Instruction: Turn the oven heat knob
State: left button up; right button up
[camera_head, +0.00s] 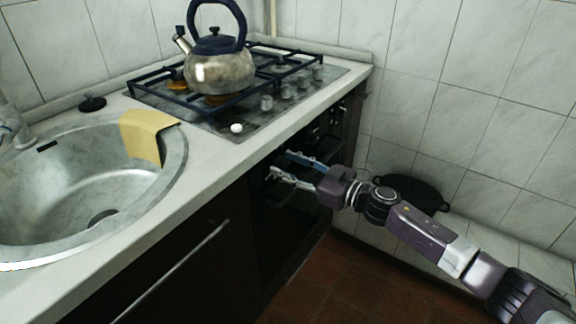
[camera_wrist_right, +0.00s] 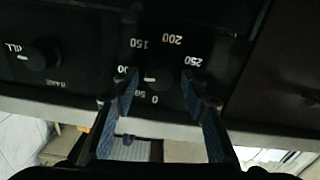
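The oven heat knob (camera_wrist_right: 152,80) is dark with a pale pointer mark. It sits on the black oven panel inside a ring of white numbers, with 150, 200 and 250 readable in the right wrist view. My right gripper (camera_wrist_right: 162,95) is open, with its two fingers on either side of the knob. I cannot tell whether either finger touches it. In the head view my right gripper (camera_head: 281,162) is at the oven front, just below the counter edge, and the knob is hidden there. My left gripper is not in view.
A second knob (camera_wrist_right: 40,55) is left of the heat knob in the wrist view. A kettle (camera_head: 220,70) stands on the gas hob (camera_head: 262,118) above the oven. A sink (camera_head: 75,185) with a yellow cloth (camera_head: 148,130) is at left. A dark pan (camera_head: 410,190) is behind my right arm.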

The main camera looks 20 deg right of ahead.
jog(key=c, duration=1.1)
jog(key=shift+o, duration=0.2)
jog(key=shift+n, duration=0.3)
